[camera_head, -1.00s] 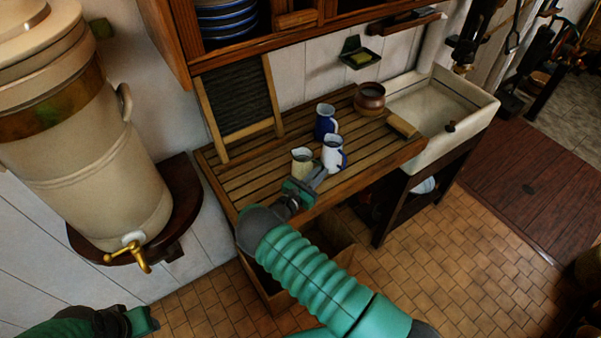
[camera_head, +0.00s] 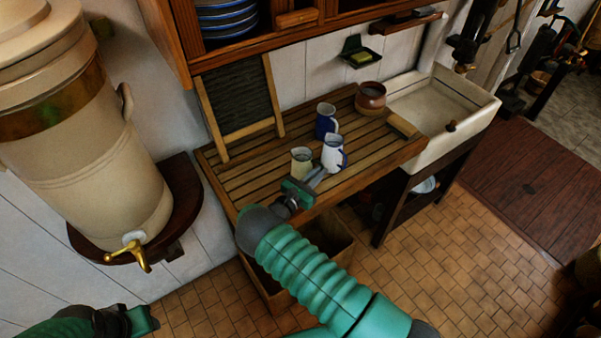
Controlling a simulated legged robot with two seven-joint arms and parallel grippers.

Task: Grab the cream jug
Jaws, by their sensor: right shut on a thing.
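The cream jug (camera_head: 301,158) stands upright on the slatted wooden draining board (camera_head: 238,184), near its front edge. My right gripper (camera_head: 312,179) reaches in from below and is shut on the cream jug at its low right side; the exact contact is small and partly hidden. A white jug with a blue handle (camera_head: 333,154) stands close to the right of the fingers. My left gripper (camera_head: 143,321) is at the lower left, away from the board; its jaws cannot be made out.
A blue jug (camera_head: 325,121) and a brown pot (camera_head: 370,97) stand farther back. A brush-like block (camera_head: 402,126) lies beside the sink (camera_head: 442,110). A washboard (camera_head: 240,98) leans on the wall. A large urn (camera_head: 85,150) with a brass tap is left. A cupboard overhangs.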

